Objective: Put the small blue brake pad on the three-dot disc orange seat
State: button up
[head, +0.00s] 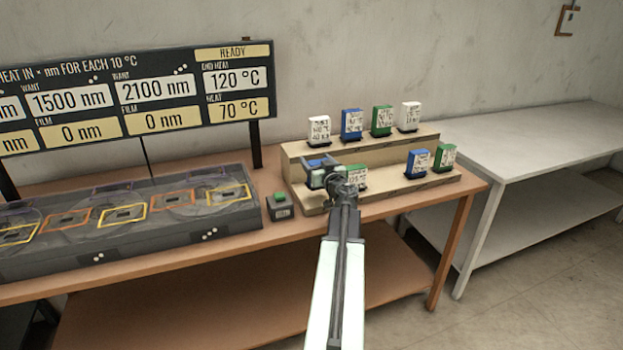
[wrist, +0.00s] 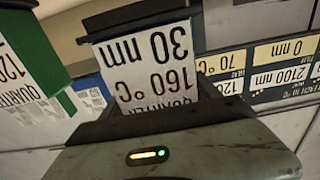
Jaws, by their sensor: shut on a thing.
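My gripper (head: 325,174) is shut on a blue block at the lower step of the tan rack, left of a green block. The held blue pad (head: 318,163) is partly hidden by the jaws. In the wrist view the held pad (wrist: 145,60) shows a white label reading 30 nm and 160 °C, upside down, under a dark blue top. I cannot tell whether it touches the step. The right disc's orange seat (head: 173,200) and the middle disc's orange seat (head: 65,222) lie on the grey bench unit.
The tan stepped rack (head: 436,184) holds several white, blue and green labelled blocks. A small box with a green button (head: 281,205) stands between rack and bench unit (head: 130,246). A dark display board (head: 140,95) stands behind the unit. A white table (head: 540,140) is at right.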

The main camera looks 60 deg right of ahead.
aim_at(322, 188)
notch_tip(322, 188, down, 5)
jog(key=b, duration=0.4)
jog(key=shift+r+b, duration=0.1)
jog(key=shift+b, duration=0.25)
jog(key=shift+r, duration=0.25)
jog(key=shift+f, duration=0.25)
jog(key=o, duration=1.7)
jog(key=shift+o, duration=0.2)
jog(key=v, duration=0.8)
jog(key=shift+w+a+r, duration=0.2)
jog(key=shift+r, duration=0.05)
jog(key=shift+o, duration=0.4)
jog(key=f+b, duration=0.3)
jog(key=shift+s+d+f, duration=0.2)
jog(key=shift+d+f, duration=0.15)
jog(key=shift+d, duration=0.05)
jog(key=shift+w+d+r, duration=0.1)
jog(key=shift+w+r, duration=0.05)
jog(key=shift+r, duration=0.1)
jog(key=shift+x, duration=1.3)
